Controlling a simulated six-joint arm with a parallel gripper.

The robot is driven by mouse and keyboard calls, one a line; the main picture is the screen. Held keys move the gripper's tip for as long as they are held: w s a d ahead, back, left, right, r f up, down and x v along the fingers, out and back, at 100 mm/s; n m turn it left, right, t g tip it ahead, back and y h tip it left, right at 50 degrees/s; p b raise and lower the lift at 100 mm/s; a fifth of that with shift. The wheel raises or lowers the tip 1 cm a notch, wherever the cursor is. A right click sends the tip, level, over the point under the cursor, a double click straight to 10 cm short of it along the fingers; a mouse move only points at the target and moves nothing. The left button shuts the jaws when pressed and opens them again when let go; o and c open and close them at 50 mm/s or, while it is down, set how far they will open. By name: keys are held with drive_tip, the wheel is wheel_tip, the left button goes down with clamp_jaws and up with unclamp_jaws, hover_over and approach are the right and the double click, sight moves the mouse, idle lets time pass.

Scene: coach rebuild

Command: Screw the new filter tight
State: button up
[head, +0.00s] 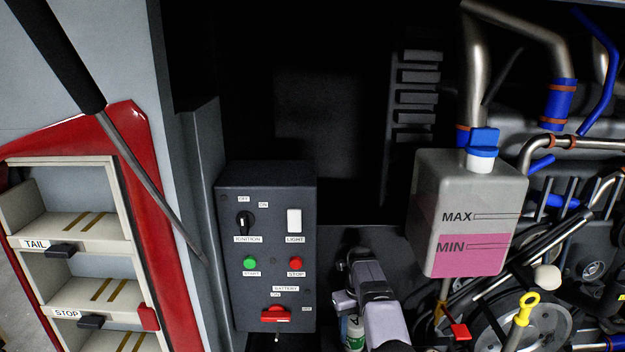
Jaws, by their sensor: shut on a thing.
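My gripper (347,308) is low in the middle of the head view, right of the dark control box. It is shut on what looks like the new filter (354,334), a white canister with a green patch. Only a small part of the filter shows below the jaws; my arm and the picture's lower edge hide the rest. Its seat and thread are hidden, so I cannot tell how tightly it sits.
The control box (266,250) with switches and buttons stands close on the left. A coolant tank (470,212) with pink fluid hangs on the right. A yellow-ringed dipstick (528,303), a pulley and pipes crowd the lower right. Red-framed shelves (75,265) stand far left.

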drive_tip(key=shift+w+d+r, duration=0.1)
drive_tip(key=shift+w+r, duration=0.1)
drive_tip(key=shift+r, duration=0.3)
drive_tip(key=o, duration=1.2)
drive_tip(key=shift+c, duration=0.2)
drive_tip(key=shift+o, duration=1)
drive_tip(key=shift+s+r, duration=0.1)
drive_tip(key=shift+s, duration=0.1)
drive_tip(key=shift+f, duration=0.2)
drive_tip(key=o, duration=0.4)
drive_tip(key=shift+s+f, duration=0.1)
wheel_tip(320, 180, up, 10)
drive_tip(key=p, duration=1.1)
